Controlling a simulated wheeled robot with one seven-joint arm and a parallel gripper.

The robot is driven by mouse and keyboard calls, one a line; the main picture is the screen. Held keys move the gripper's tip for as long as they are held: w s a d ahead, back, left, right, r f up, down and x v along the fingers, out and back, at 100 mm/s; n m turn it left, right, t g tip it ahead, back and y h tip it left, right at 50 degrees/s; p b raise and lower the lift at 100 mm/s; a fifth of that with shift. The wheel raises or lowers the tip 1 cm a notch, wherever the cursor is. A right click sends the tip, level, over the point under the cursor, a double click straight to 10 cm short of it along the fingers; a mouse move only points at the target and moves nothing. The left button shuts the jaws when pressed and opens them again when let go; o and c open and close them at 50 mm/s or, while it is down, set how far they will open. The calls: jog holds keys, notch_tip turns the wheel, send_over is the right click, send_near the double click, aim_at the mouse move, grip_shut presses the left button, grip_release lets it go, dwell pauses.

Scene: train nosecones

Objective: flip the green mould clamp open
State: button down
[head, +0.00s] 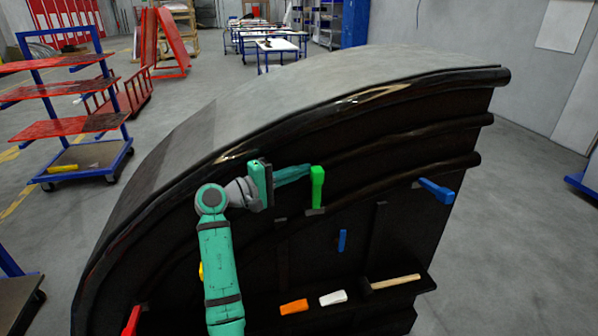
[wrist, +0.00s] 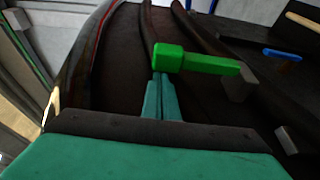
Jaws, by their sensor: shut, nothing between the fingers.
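The green mould clamp (head: 317,187) is on the dark side face of the large curved mould (head: 400,170). Its handle stands upright in the head view, above a small grey bracket (head: 314,212). In the wrist view the handle (wrist: 205,64) runs across the picture, from a thick end at the left to a grey block (wrist: 240,87). My gripper (head: 306,171) is shut and empty, with its tips at the left side of the handle's upper part. In the wrist view the fingertips (wrist: 160,79) end just below the thick end. I cannot tell whether they touch it.
A blue clamp (head: 436,190) is at the right of the mould, and a red one (head: 131,320) at the lower left. A smaller blue piece (head: 342,240) hangs below the green clamp. The lower ledge holds an orange block (head: 294,307), a white block (head: 333,298) and a hammer (head: 395,282).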

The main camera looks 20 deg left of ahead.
jog(key=shift+s+d+m+t+h, duration=0.3)
jog(key=shift+s+d+m, duration=0.35)
jog(key=shift+s+m, duration=0.35)
jog(key=s+d+f+m+h, duration=0.3)
jog(key=s+d+f+m, duration=0.3)
jog(key=s+f+m, duration=0.2)
jog(key=shift+s+m, duration=0.6)
jog(key=shift+s, duration=0.1)
jog(key=shift+d+f, duration=0.15)
jog(key=shift+f, duration=0.05)
